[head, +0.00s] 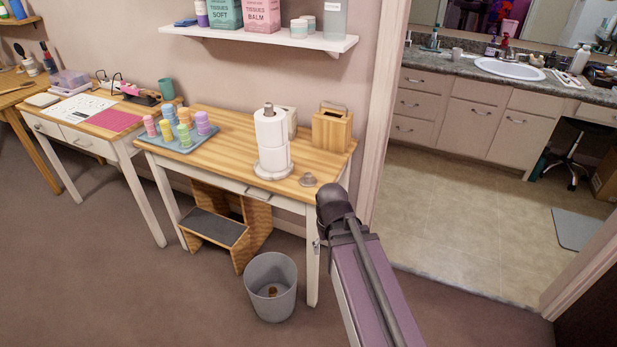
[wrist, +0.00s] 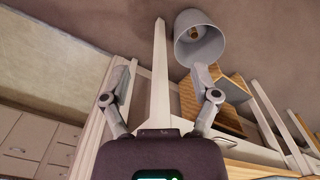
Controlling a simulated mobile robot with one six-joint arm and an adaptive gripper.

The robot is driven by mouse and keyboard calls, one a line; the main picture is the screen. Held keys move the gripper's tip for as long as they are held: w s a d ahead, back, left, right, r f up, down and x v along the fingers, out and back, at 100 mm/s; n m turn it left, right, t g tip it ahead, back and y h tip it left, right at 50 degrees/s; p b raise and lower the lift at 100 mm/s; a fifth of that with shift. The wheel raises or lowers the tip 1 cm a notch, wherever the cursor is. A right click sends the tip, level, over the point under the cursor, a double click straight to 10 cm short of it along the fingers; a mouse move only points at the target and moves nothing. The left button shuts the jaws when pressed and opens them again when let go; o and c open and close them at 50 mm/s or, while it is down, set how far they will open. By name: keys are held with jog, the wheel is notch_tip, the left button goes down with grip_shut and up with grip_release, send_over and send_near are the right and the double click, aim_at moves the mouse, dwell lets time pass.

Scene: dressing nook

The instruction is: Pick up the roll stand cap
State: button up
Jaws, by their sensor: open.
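The roll stand cap seems to be the small grey knobbed piece (head: 307,180) lying on the wooden table near its front right edge. The roll stand (head: 274,171) stands just left of it, with white paper rolls (head: 272,130) stacked on it. My gripper (wrist: 161,67) is open and empty in the wrist view, its two fingers spread wide. In the head view my arm comes up from the lower right and its fingers are mostly hidden. The cap does not show in the wrist view. The gripper is apart from it.
A step stool (head: 213,229) stands beneath; a grey bin (head: 271,287) stands in front. A shelf (head: 258,37) hangs above.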

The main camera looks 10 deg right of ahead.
jog(key=w+r+n+p, duration=0.2)
jog(key=w+r+p, duration=0.7)
jog(key=w, duration=0.4)
jog(key=w+r+n+p, duration=0.3)
jog(key=w+r+p, duration=0.6)
jog(key=w, duration=0.5)
jog(key=shift+w+r, duration=0.15)
jog(key=shift+r, duration=0.05)
jog(key=b, duration=0.9)
send_over(308, 173)
jog(key=f, duration=0.8)
jog(key=shift+s+d+f, duration=0.2)
jog(key=shift+s+f, duration=0.1)
jog(key=shift+s, duration=0.1)
jog(key=shift+f, duration=0.15)
jog(key=f+b, duration=0.2)
jog(key=shift+w+a+f+b, duration=0.2)
jog(key=shift+w+f+b, duration=0.1)
jog(key=shift+f+b, duration=1.15)
